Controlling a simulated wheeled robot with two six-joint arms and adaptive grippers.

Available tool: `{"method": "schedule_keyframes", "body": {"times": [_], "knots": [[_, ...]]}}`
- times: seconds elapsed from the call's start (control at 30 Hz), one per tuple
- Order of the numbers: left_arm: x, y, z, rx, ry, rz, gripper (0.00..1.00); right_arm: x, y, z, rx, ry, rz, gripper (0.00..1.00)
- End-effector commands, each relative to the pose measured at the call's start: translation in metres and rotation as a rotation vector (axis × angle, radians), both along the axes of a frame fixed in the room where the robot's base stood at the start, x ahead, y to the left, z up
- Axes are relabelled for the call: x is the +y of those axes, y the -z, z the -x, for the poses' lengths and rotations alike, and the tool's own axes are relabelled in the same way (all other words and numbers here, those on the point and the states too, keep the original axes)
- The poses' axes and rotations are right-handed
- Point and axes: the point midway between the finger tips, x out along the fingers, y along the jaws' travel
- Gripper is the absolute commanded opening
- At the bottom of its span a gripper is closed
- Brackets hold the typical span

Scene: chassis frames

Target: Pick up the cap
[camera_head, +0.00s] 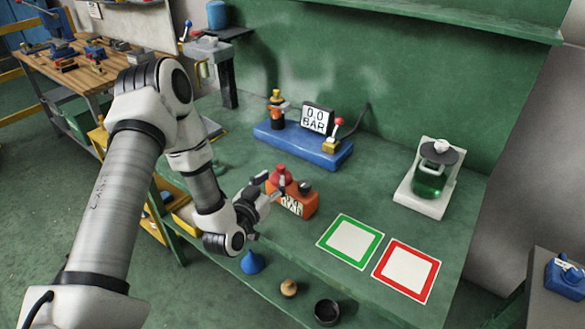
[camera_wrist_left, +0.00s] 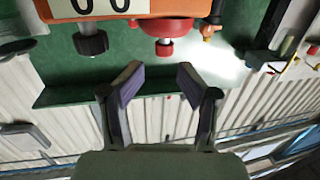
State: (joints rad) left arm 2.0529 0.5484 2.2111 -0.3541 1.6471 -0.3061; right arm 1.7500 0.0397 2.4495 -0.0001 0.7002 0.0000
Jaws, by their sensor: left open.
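An orange box-shaped device (camera_head: 300,200) with a white number panel stands on the green bench. A red cap-like part (camera_head: 280,175) and a black knob (camera_head: 304,187) sit on its top. In the left wrist view the red part (camera_wrist_left: 165,27) shows just beyond the fingers, with the black knob (camera_wrist_left: 92,43) beside it. I cannot tell for certain which part is the cap. My left gripper (camera_head: 268,188) is open at the device's left side; in the wrist view the space between its fingertips (camera_wrist_left: 160,75) is empty. My right gripper is not in view.
A blue base (camera_head: 300,148) with a gauge stands behind. Green-framed (camera_head: 350,241) and red-framed (camera_head: 406,271) squares lie to the right. A green jar (camera_head: 430,180) stands on a white base. A blue funnel (camera_head: 252,262) and a black cup (camera_head: 327,312) are at the front below.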

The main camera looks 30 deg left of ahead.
Motion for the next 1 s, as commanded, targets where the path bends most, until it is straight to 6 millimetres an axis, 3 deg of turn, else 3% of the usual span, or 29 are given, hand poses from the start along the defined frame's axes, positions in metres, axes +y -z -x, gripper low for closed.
{"method": "schedule_keyframes", "body": {"times": [0.4,0.67,0.8,0.83,1.0], "knots": [[0.008,0.001,-0.064,0.004,0.003,-0.001,0.53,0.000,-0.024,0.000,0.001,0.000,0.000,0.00],[0.009,0.004,-0.069,0.006,0.002,0.002,0.53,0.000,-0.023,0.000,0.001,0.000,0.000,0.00],[0.009,0.004,-0.069,0.007,0.002,0.002,0.04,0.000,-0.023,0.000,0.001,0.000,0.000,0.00],[0.009,0.005,-0.069,0.007,0.002,0.002,0.00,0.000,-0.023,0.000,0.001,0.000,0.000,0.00],[0.009,0.005,-0.069,0.007,0.002,0.002,0.00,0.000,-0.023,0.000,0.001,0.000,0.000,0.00]]}}
